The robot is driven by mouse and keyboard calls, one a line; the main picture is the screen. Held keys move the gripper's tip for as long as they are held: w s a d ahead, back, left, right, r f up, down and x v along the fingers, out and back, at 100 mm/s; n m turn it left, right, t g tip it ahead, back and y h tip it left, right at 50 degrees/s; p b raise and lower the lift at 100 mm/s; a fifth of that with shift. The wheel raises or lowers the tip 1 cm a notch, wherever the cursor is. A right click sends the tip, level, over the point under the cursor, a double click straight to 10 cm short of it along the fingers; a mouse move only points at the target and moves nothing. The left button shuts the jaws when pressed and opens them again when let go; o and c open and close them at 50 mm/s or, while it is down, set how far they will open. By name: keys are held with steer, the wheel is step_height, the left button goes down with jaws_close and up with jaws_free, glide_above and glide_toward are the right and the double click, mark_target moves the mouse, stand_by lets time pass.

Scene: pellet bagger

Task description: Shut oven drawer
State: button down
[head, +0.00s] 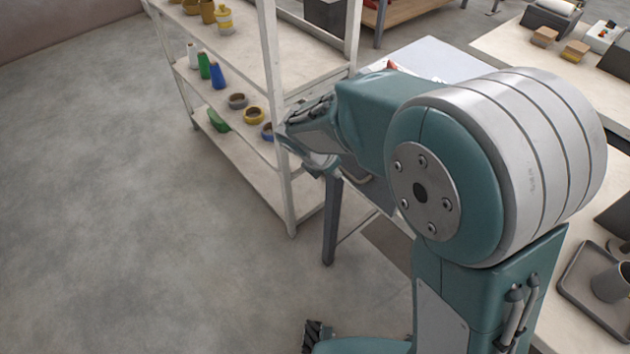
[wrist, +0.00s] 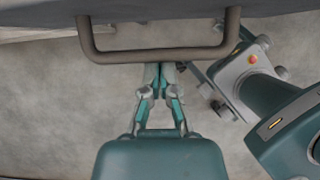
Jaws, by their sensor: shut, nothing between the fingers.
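A U-shaped brown-grey handle (wrist: 160,56) spans the upper part of the wrist view. It is fixed to a dark grey front (wrist: 160,14), which looks like the oven drawer. My gripper (wrist: 159,72) is shut and empty, with its fingertips close to the middle of the handle bar. I cannot tell whether they touch it. How far the drawer stands out is not visible.
A white shelf rack (head: 289,190) with spools and bottles stands close beside my wrist in the head view. A dark table leg (head: 332,222) stands below my arm. A worktop with a tray (head: 583,300) and a mug (head: 612,282) is at the right. The floor at left is clear.

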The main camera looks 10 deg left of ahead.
steer(key=w+d, duration=0.6)
steer(key=w, duration=0.1)
steer(key=w+d, duration=0.3)
steer(key=shift+w, duration=0.25)
steer(key=shift+a, duration=0.1)
